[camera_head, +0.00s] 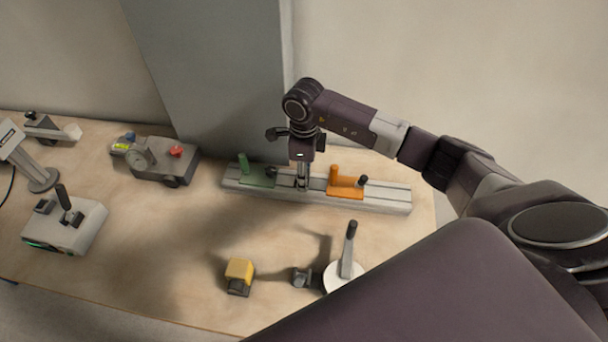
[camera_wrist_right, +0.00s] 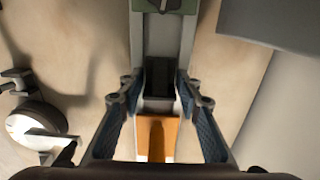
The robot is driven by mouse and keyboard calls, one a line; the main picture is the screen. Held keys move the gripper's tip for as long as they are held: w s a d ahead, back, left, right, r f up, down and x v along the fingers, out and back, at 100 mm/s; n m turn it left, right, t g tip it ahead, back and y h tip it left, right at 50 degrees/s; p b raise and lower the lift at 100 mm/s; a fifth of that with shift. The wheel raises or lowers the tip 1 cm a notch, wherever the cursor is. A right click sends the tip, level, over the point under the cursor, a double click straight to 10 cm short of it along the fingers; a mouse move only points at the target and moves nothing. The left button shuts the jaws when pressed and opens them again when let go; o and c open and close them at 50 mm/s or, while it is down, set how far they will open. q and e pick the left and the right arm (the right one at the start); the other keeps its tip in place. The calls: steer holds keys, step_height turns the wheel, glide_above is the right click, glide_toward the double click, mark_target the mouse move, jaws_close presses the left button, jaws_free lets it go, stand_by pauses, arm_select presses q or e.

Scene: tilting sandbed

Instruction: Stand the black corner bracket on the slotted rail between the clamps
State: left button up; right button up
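The slotted rail (camera_head: 385,201) lies along the back of the table. A green clamp (camera_head: 258,176) sits on its left part and an orange clamp (camera_head: 345,188) right of the middle. My right gripper (camera_head: 302,184) points down over the rail between the clamps. In the right wrist view, the black corner bracket (camera_wrist_right: 158,77) is over the rail between my fingertips, with the green clamp (camera_wrist_right: 166,6) beyond and the orange clamp (camera_wrist_right: 157,138) nearer. The fingers (camera_wrist_right: 159,86) appear spread, with narrow gaps beside the bracket. Its underside contact is hidden. My left gripper is out of view.
A grey device with a red knob (camera_head: 176,151) stands left of the rail, and a joystick box (camera_head: 65,222) farther left. A yellow-topped block (camera_head: 239,272) and a white round base with a lever (camera_head: 345,272) are in front. The table's middle is clear.

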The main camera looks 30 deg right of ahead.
steer(key=shift+o, duration=1.3)
steer(key=shift+r, duration=0.15)
steer(key=shift+r, duration=0.25)
step_height(320, 180, up, 12)
steer(key=b, duration=0.3)
steer(key=shift+f, duration=0.2)
